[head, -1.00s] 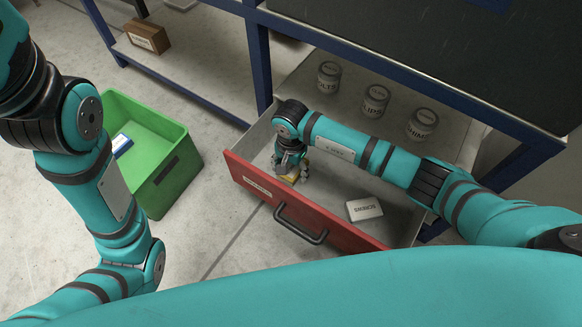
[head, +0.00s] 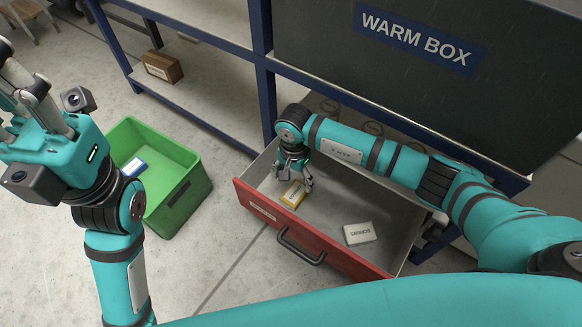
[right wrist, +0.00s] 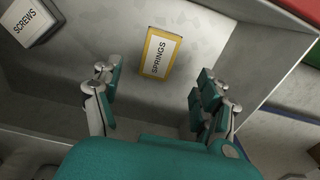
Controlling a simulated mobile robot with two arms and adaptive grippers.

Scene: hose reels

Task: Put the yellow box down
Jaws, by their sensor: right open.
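The yellow box (head: 292,194), with a white label, lies on the floor of the open red-fronted drawer (head: 312,236), near its left end. In the right wrist view the yellow box (right wrist: 158,55) reads SPRINGS and lies flat, apart from the fingers. My right gripper (head: 295,180) is open and empty above the drawer floor by the box; its spread fingers (right wrist: 157,100) also show in the right wrist view. My left gripper (head: 30,115) is raised at the far left, away from the drawer; its fingers are partly cut off by the frame.
A white SCREWS box (head: 360,233) lies in the same drawer, to the right. A green bin (head: 185,197) with a blue and white box (head: 133,166) stands left of the drawer. A dark WARM BOX cabinet (head: 420,85) overhangs the drawer's back. A brown box (head: 162,67) sits on a low shelf.

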